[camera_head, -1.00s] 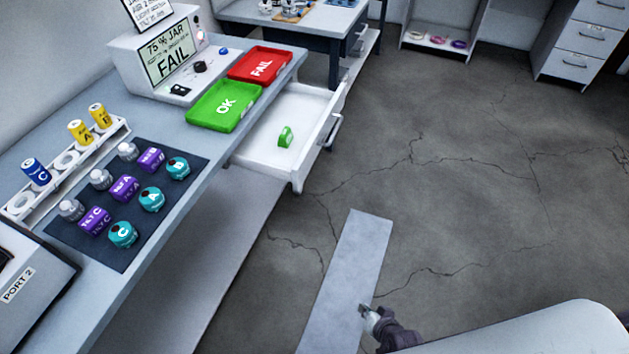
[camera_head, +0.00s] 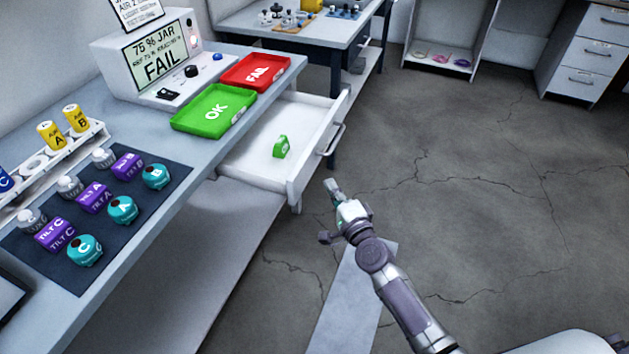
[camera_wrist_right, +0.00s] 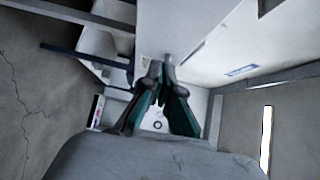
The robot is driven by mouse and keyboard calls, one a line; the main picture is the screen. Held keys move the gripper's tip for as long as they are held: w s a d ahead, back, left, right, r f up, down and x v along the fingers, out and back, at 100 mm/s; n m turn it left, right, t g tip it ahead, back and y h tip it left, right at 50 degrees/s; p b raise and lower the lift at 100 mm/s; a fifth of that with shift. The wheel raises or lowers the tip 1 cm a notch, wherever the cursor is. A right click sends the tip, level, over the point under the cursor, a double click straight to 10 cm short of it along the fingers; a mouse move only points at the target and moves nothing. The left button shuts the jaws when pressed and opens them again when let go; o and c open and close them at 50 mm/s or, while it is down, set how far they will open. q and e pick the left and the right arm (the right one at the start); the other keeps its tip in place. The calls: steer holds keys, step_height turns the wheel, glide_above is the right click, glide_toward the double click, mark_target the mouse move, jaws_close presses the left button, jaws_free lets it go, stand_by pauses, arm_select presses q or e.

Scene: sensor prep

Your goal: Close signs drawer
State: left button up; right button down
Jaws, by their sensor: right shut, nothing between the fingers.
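The signs drawer (camera_head: 245,162) is a white drawer under the workbench, pulled well out, with a grey bar handle (camera_head: 335,140) on its front. One green sign (camera_head: 281,147) stands inside it. My right gripper (camera_head: 331,186) is shut and empty, in front of the drawer's near front corner and lower in the picture than the handle. It looks apart from the drawer. In the right wrist view the dark fingers (camera_wrist_right: 163,75) come together at the tips, with white furniture surfaces beyond. My left gripper is in neither view.
Open floor (camera_head: 450,230) lies to the right.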

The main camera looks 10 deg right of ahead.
mark_target(308, 171)
steer(key=w+a, duration=0.2)
steer(key=w, duration=0.1)
steer(key=shift+a, duration=0.35)
steer(key=shift+w+a, duration=0.25)
steer(key=shift+a, duration=0.2)
